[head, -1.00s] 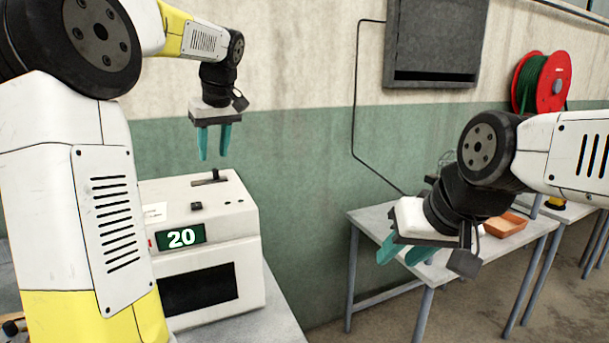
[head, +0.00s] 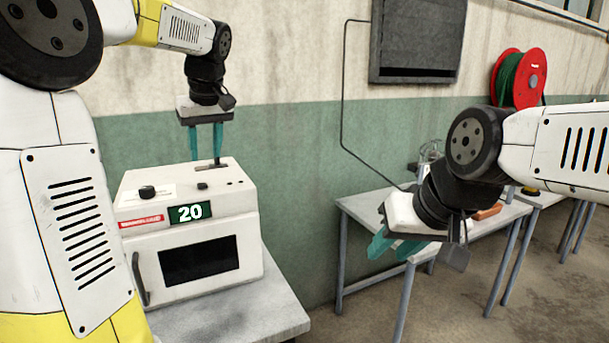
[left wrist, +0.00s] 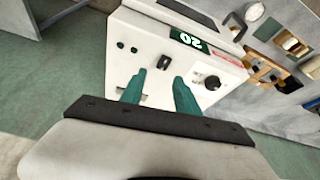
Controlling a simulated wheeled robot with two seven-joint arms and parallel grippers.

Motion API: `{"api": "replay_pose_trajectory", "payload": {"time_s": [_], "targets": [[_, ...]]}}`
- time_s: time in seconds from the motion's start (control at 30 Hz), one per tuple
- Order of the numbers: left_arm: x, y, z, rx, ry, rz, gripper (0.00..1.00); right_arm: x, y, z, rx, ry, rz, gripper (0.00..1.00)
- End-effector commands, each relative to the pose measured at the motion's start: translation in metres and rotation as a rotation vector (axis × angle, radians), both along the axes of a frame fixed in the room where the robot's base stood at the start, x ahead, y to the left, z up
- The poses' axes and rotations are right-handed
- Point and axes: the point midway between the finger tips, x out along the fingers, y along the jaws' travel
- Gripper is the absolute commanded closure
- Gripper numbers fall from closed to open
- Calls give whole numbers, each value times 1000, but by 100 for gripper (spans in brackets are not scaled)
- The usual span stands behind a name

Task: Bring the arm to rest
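My left gripper (head: 206,142) hangs fingers down above the back of a white oven-like machine (head: 140,215), close to a small dark lever on its top. Its two teal fingers are apart with nothing between them; they also show in the left wrist view (left wrist: 160,88), over the machine's top. My right gripper (head: 390,248) is in front of the table at the right. Its teal fingers point down and left, and they look apart and empty.
The machine has a display (head: 190,212) reading 20 and a closed door with a handle (head: 140,278). It stands on a grey table (head: 240,318). Another grey table (head: 360,207) stands behind my right gripper. A red hose reel (head: 508,85) is at the wall.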

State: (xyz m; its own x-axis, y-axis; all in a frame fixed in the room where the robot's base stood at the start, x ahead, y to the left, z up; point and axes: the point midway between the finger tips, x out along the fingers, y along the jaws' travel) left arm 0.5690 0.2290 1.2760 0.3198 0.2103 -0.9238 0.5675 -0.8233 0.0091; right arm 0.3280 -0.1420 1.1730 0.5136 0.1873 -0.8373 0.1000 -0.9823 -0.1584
Motion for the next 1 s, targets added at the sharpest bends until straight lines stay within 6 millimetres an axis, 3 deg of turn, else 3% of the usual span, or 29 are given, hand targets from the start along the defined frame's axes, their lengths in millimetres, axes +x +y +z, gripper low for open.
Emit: {"api": "replay_pose_trajectory", "payload": {"time_s": [0.17, 0.37, 0.47, 0.7, 0.83, 1.0], "targets": [[-28, -11, -2, -6, -6, -87, 62, 0, 0, 0, 0, 1, 0, 64], [-75, -29, -11, -22, -24, -225, 62, 0, 0, 0, 0, 0, 0, 64], [-109, -40, -21, -37, -45, -321, 62, 0, 0, 0, 0, 0, 0, 64], [-201, -71, -70, -85, -139, -572, 62, 0, 0, 0, 0, 0, 0, 64], [-229, -81, -91, -100, -182, -650, 62, 0, 0, 0, 0, 0, 0, 64], [-241, -87, -103, -106, -202, -689, 62, 0, 0, 0, 0, 0, 0, 64]]}}
